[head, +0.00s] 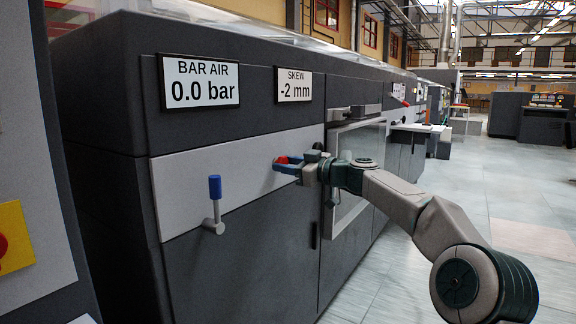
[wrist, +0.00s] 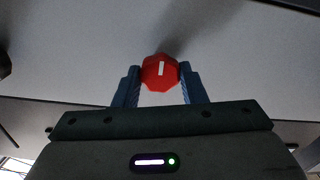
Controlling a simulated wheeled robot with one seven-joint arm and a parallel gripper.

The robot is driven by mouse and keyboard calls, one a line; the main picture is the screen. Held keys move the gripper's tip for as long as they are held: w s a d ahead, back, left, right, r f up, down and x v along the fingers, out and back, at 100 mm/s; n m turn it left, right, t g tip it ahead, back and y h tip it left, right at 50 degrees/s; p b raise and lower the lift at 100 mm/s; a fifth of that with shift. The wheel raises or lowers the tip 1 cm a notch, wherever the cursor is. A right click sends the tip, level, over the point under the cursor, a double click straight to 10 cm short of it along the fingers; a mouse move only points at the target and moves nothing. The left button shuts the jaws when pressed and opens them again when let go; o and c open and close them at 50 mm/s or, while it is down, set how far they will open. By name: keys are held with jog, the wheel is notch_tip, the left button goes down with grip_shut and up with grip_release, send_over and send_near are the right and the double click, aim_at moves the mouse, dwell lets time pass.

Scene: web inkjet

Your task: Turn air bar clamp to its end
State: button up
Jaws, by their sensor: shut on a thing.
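A red knob (head: 283,160) sits on the light grey panel of the machine, below the skew display. My gripper (head: 287,166) is at the knob, with its blue fingers around it. In the wrist view the knob (wrist: 160,71) is a red faceted shape with a white mark that stands nearly upright. The gripper's fingers (wrist: 160,80) touch it on both sides. A lever with a blue handle (head: 215,187) stands upright on the same panel, to the left of the gripper and apart from it. Neither control carries a readable name.
The display labelled BAR AIR (head: 202,82) reads 0.0 bar. The display labelled SKEW (head: 294,85) reads -2 mm. A door with a window (head: 352,150) is right of the panel. A yellow plate with a red button (head: 10,240) is at the left edge. The floor (head: 400,270) on the right is clear.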

dwell(0.4)
jog(key=o, duration=1)
jog(key=v, duration=1.4)
jog(key=shift+w+p, duration=0.1)
jog(key=shift+p, duration=0.3)
jog(key=shift+a, duration=0.1)
